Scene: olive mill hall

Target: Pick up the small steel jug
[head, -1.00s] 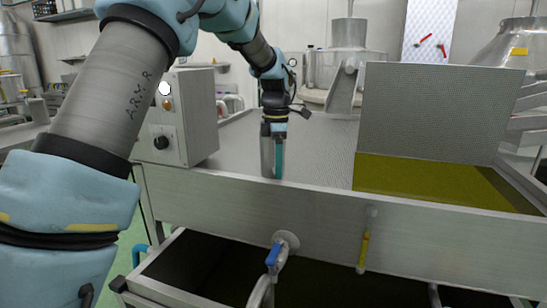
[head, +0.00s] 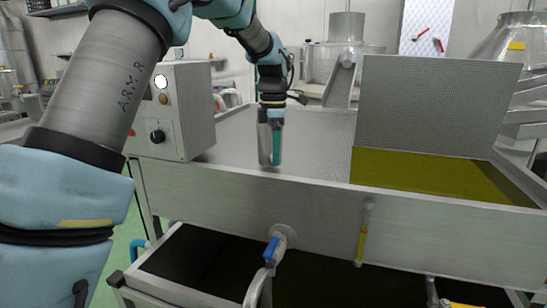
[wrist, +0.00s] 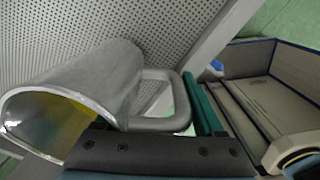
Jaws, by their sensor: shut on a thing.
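The small steel jug (head: 264,143) hangs upright below my gripper (head: 272,112), over the perforated deck of the steel tank, near its front edge. In the wrist view the jug (wrist: 90,85) lies left in the picture, its round mouth facing the lower left, with a yellowish look inside. Its handle (wrist: 165,122) runs toward my gripper's teal finger (wrist: 205,105), and the gripper is shut on the jug at the handle side. The other finger is not clearly visible. In the head view the teal finger covers the jug's right side.
The steel tank's front wall (head: 310,205) runs below the jug. An upright perforated panel (head: 435,105) and yellow-green oil (head: 420,172) are to the right. A control box (head: 175,115) stands to the left. A blue-handled valve (head: 272,250) juts out in front.

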